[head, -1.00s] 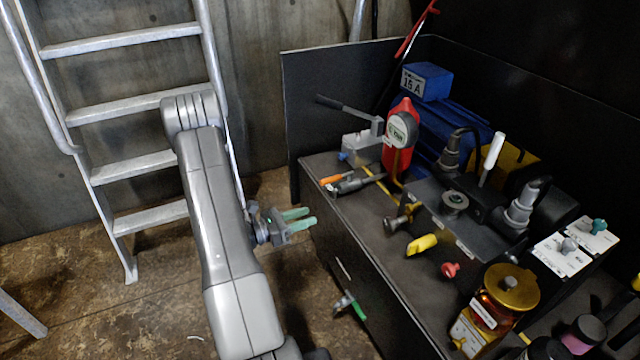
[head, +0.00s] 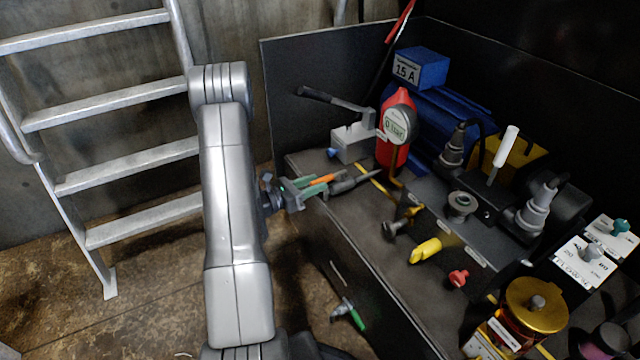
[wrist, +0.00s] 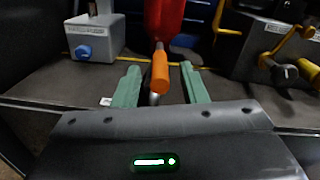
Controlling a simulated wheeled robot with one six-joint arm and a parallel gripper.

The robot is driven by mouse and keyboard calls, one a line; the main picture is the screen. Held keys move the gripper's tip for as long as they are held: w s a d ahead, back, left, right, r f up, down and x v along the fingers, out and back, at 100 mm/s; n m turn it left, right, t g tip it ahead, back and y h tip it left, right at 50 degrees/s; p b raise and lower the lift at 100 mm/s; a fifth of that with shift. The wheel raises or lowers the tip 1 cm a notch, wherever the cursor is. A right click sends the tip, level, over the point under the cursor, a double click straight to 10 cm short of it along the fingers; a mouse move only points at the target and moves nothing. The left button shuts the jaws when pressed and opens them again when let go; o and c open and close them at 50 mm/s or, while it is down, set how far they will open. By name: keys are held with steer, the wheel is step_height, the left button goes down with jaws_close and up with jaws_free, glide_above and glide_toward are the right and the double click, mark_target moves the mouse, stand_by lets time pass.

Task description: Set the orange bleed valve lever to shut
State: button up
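The orange bleed valve lever (head: 323,179) is at the left end of the bench, beside a grey valve fitting, below the red vessel. In the wrist view the orange lever (wrist: 160,70) points toward me and lies between the two green fingertips, with clear gaps on both sides. My gripper (head: 306,186) is open with green fingers at the bench's left edge, level with the lever. It also shows in the wrist view (wrist: 159,84). The fingers do not appear to touch the lever. The lower part of the valve is partly hidden behind the lever in the wrist view.
A red vessel (head: 392,150) with a gauge and a grey block with a blue knob (head: 352,143) stand behind the lever. A yellow handle (head: 425,250) and a red knob (head: 458,277) are to the right. A green-handled valve (head: 355,318) sits low on the bench front.

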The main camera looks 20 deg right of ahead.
steer(key=shift+w+d, duration=0.2)
steer(key=shift+d, duration=1.1)
steer(key=shift+c, duration=0.2)
jaws_close()
